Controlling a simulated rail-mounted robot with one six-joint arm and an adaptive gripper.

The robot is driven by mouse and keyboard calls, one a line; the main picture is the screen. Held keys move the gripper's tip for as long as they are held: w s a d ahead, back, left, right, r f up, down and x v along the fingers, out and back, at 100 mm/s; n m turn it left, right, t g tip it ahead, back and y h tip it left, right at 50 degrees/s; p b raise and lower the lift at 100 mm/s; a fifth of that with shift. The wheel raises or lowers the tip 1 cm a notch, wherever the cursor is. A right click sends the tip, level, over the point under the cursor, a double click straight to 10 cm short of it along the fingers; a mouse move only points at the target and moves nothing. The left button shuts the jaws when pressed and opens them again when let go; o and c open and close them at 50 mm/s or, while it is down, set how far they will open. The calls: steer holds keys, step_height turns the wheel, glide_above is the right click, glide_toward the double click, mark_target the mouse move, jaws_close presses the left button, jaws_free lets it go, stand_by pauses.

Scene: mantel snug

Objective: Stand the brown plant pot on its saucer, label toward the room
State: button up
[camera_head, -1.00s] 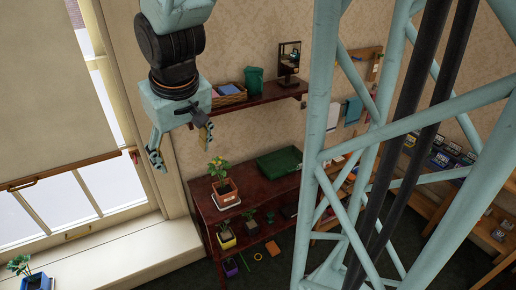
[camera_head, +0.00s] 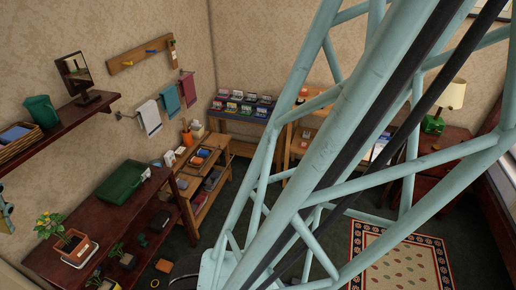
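A brown plant pot (camera_head: 70,241) with a leafy, yellow-flowered plant stands upright on the dark red-brown cabinet top at the lower left. A pale saucer (camera_head: 84,258) shows at its lower right side. I cannot tell whether the pot sits fully on it, and no label can be read. Part of my gripper (camera_head: 5,217) shows at the left picture edge, left of the plant and apart from it. The rest of it is cut off, so its opening cannot be seen.
A green tray (camera_head: 120,183) lies behind the pot on the cabinet (camera_head: 60,205). A wall shelf (camera_head: 75,116) above holds a basket, a green bin and a small mirror. Small potted plants stand on the lower level. My lattice column hides much of the right.

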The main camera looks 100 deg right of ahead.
steer(key=s+a+r, duration=0.1)
steer(key=s+a, duration=0.2)
steer(key=s, duration=0.4)
steer(key=shift+s+a+r+n+y, duration=0.2)
steer(key=shift+a+r+n+y, duration=0.1)
steer(key=shift+r+n, duration=0.1)
steer(key=shift+s, duration=0.1)
steer(key=shift+d, duration=0.1)
